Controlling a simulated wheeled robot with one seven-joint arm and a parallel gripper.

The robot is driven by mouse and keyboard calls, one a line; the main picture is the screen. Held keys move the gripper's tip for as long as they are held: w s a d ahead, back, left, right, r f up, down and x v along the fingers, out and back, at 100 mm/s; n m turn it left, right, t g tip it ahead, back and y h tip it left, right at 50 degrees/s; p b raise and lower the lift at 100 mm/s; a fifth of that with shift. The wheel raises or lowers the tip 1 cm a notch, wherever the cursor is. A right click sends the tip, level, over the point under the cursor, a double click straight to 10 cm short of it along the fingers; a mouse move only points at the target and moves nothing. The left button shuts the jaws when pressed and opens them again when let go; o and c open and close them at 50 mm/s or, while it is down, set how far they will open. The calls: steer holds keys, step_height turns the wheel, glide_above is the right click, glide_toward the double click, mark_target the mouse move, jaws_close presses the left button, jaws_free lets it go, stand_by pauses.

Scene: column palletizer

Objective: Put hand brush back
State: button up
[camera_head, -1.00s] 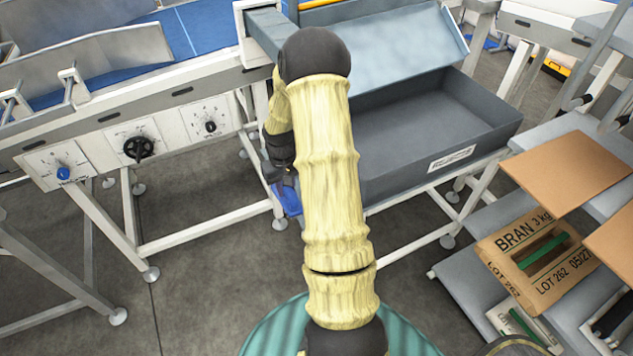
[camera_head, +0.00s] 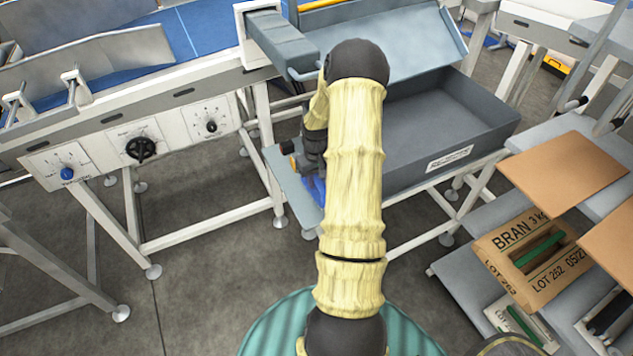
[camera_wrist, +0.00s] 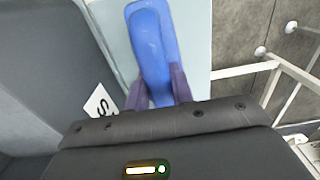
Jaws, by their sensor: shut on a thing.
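The blue hand brush (camera_wrist: 152,45) is between the purple fingertips of my gripper (camera_wrist: 155,90) in the wrist view, and the gripper is shut on it. In the head view a small part of the blue brush (camera_head: 317,188) shows beside my arm, over a narrow grey shelf (camera_head: 285,170) at the left of the grey bin. In the wrist view a pale grey surface (camera_wrist: 198,45) lies under the brush; whether the brush touches it I cannot tell. My forearm hides most of the gripper in the head view.
The open grey bin (camera_head: 440,125) with a white label stands right of my arm. A conveyor (camera_head: 140,85) with knobs is at the left. A BRAN carton (camera_head: 525,260) and brown boards (camera_head: 570,170) lie at the right. Open floor (camera_head: 210,290) is at the lower left.

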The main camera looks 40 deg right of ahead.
steer(key=shift+f, duration=0.95)
steer(key=shift+f, duration=0.2)
steer(key=o, duration=1)
steer(key=shift+c, duration=0.2)
steer(key=shift+r, duration=0.1)
steer(key=shift+r, duration=3.85)
steer(key=shift+a, duration=0.1)
